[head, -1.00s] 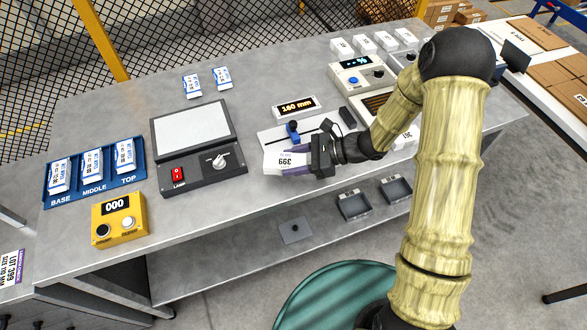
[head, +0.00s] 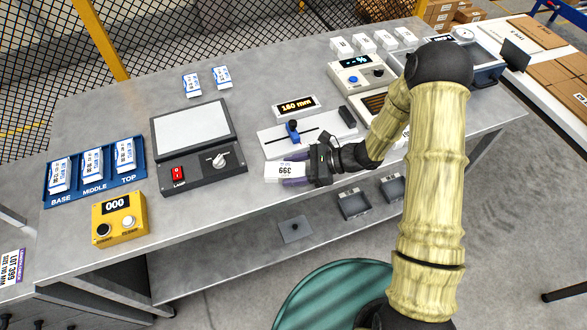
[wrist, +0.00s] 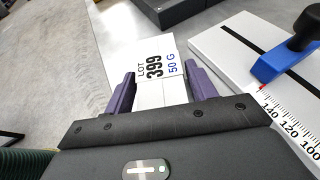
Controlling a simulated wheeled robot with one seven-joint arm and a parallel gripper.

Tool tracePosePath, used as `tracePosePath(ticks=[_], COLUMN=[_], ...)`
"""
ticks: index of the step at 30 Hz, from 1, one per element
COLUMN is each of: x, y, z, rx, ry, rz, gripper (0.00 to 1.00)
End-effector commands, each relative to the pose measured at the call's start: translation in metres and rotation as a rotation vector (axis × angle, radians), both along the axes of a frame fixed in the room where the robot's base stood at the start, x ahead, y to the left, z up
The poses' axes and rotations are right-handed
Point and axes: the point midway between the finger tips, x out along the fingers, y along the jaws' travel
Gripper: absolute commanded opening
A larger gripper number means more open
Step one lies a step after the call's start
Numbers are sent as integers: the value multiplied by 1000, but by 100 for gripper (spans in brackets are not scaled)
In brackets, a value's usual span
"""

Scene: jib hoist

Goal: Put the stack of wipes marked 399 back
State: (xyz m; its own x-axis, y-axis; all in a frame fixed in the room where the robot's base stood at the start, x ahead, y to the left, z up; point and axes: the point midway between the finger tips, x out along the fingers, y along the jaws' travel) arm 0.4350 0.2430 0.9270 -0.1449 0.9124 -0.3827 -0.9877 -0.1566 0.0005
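The stack of wipes marked 399 (head: 283,171) is a white block with a label. My gripper (head: 296,170) is shut on it and holds it near the front edge of the bench, just in front of the measuring board. In the wrist view the stack (wrist: 160,70) sits between the two purple fingers of my gripper (wrist: 162,90), and its label reads LOT 399, 50 G. I cannot tell whether the stack touches the bench top.
The measuring board (head: 335,132) with a blue slider (head: 292,130) lies behind my gripper. The lamp box (head: 200,180) is to the left. A blue tray (head: 75,197) marked BASE, MIDDLE, TOP holds packs. White blocks (head: 361,42) stand in a row at the back, near a scale (head: 352,78).

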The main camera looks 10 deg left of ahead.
Motion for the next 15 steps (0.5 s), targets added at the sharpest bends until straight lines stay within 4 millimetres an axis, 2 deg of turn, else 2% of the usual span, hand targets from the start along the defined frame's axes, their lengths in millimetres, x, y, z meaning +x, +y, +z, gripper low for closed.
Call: tracePosePath(ticks=[13,15], x=[0,2], y=[0,-6], z=[5,5], rx=[0,-1], ry=[-1,-2], rz=[0,-1], gripper=[69,69])
